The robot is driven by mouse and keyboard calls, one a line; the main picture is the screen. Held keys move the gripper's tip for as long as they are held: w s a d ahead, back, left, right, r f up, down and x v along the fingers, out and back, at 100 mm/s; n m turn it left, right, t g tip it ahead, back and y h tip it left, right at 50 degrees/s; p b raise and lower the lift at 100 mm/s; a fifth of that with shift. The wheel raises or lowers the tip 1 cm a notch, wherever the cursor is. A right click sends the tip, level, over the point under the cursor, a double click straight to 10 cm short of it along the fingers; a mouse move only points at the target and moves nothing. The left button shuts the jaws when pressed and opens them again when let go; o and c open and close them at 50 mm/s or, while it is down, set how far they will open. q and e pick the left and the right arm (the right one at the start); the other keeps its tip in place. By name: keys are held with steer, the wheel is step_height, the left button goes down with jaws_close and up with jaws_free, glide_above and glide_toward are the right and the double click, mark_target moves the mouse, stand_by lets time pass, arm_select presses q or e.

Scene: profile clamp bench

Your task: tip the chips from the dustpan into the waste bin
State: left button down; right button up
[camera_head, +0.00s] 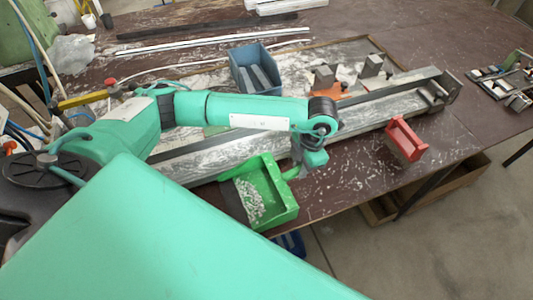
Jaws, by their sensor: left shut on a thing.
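The green dustpan (282,213) is at the table's front edge, with pale grey chips (249,202) spread over its floor. My left gripper (300,169) is shut on the dustpan's handle at its right side; the fingers are small and partly hidden by the wrist. I cannot tell whether the dustpan rests on the table or hangs just above it. A blue thing (291,243) shows below the table edge, mostly hidden by the dustpan and my arm; it may be the waste bin. My right gripper is not in view.
A long metal profile (375,107) lies in the clamp bench behind the dustpan. A blue box (250,57) with metal pieces stands farther back. A wooden crate (436,190) is under the table.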

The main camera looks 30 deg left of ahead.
arm_select(q)
step_height(320, 180, up, 8)
steer(key=p, duration=0.3)
steer(key=shift+r, duration=0.25)
steer(key=shift+f, duration=0.1)
